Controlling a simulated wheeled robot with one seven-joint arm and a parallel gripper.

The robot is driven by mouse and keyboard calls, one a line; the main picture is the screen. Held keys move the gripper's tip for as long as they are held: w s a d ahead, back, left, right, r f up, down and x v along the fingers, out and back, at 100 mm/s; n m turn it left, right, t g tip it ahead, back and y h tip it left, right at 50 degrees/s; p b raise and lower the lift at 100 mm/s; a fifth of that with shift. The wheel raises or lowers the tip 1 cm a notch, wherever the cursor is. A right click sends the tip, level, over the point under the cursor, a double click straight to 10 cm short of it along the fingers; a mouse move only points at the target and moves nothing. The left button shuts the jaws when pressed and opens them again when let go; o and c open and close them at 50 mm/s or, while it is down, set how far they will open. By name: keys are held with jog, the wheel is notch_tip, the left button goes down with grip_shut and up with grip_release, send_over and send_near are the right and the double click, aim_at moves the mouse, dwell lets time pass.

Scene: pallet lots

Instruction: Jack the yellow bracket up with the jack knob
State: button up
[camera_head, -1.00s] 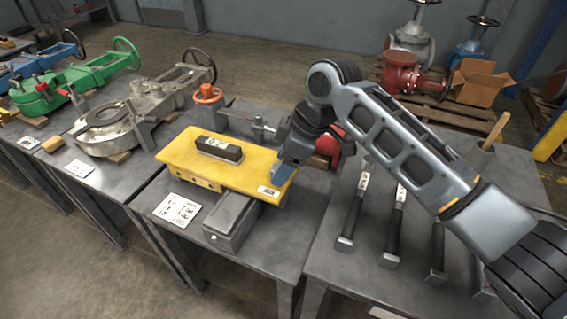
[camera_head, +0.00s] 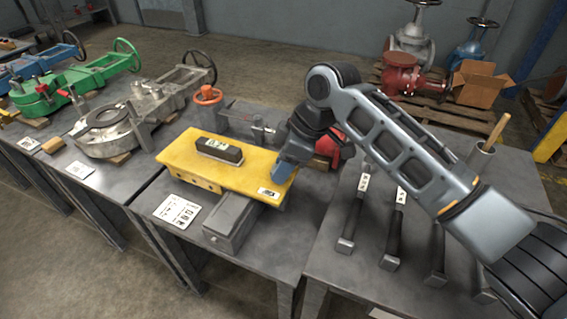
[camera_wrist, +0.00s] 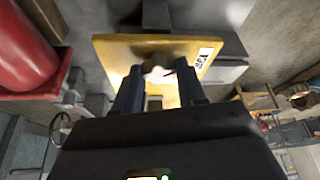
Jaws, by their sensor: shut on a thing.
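My gripper (camera_head: 285,172) points down at the bracket's right end. In the wrist view the fingers (camera_wrist: 158,88) stand apart around a small brownish round knob (camera_wrist: 153,74), which I take as the jack knob. The yellow bracket (camera_wrist: 120,55) shows right behind it. In the head view my gripper hides the knob.
A red part (camera_head: 330,145) lies close behind my gripper. An orange handwheel (camera_head: 208,96) stands at the table's back. Several black-handled tools (camera_head: 395,230) lie on the right table. A printed card (camera_head: 176,210) lies at the front left.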

jog(key=shift+r+p, duration=0.15)
jog(key=shift+p, duration=0.2)
